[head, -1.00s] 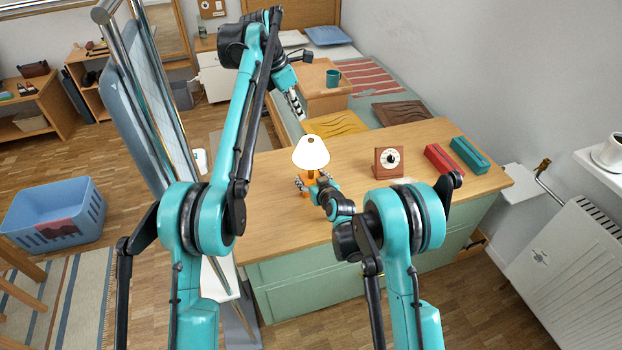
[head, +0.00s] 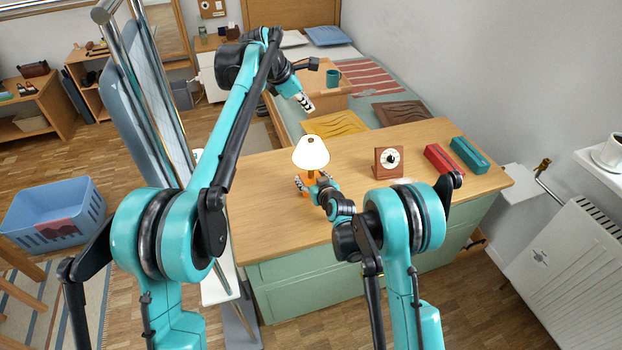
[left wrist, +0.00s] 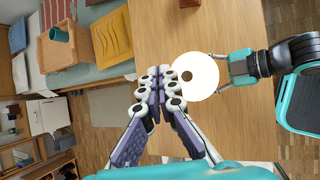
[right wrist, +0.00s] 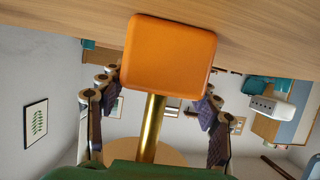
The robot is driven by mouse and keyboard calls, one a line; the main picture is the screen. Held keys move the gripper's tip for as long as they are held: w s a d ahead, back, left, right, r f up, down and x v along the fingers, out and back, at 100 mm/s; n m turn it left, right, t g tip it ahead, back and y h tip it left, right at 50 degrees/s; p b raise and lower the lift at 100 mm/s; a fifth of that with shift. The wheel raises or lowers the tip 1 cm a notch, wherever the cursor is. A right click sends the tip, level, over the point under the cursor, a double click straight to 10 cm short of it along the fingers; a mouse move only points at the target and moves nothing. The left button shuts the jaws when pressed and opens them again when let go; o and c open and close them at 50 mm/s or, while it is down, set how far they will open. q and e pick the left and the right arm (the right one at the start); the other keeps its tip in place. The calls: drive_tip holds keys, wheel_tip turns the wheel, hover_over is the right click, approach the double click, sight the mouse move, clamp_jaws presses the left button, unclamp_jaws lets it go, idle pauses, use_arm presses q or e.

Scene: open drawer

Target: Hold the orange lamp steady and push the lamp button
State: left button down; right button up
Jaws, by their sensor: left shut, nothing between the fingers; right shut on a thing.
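The orange lamp stands upright on the wooden desk, with a bright white shade (head: 311,158), an orange base (right wrist: 168,55) and a brass stem (right wrist: 151,128). A small dark button (left wrist: 187,76) shows at the middle of the shade's top, also in the head view (head: 310,140). My right gripper (head: 308,187) is shut on the lamp base, one finger at each side. My left gripper (head: 307,104) is shut and empty, above and behind the lamp in the head view. In the left wrist view its joined fingertips (left wrist: 158,74) appear just left of the shade.
On the desk (head: 270,215), a brown dial box (head: 388,162), a red block (head: 443,160) and a teal block (head: 468,155) stand right of the lamp. Behind is a bed with a wooden box (head: 325,92) and a teal mug (head: 333,77). The desk's left part is clear.

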sight(309, 141)
use_arm(q)
drive_tip(key=shift+s+d+f+m+t+h, duration=0.15)
drive_tip(key=shift+f+m+t, duration=0.2)
drive_tip(key=shift+f, duration=1.05)
drive_tip(key=shift+s+d+f+m+t+h, duration=0.1)
drive_tip(key=shift+f+t, duration=0.35)
drive_tip(key=shift+f, duration=0.95)
drive_tip(key=shift+s+d+f+m+t+h, duration=0.15)
drive_tip(key=shift+f+m+t, duration=0.2)
drive_tip(key=shift+f, duration=1.05)
drive_tip(key=shift+f, duration=0.1)
drive_tip(key=shift+f, duration=0.35)
drive_tip(key=shift+r, duration=0.5)
drive_tip(key=shift+r, duration=0.1)
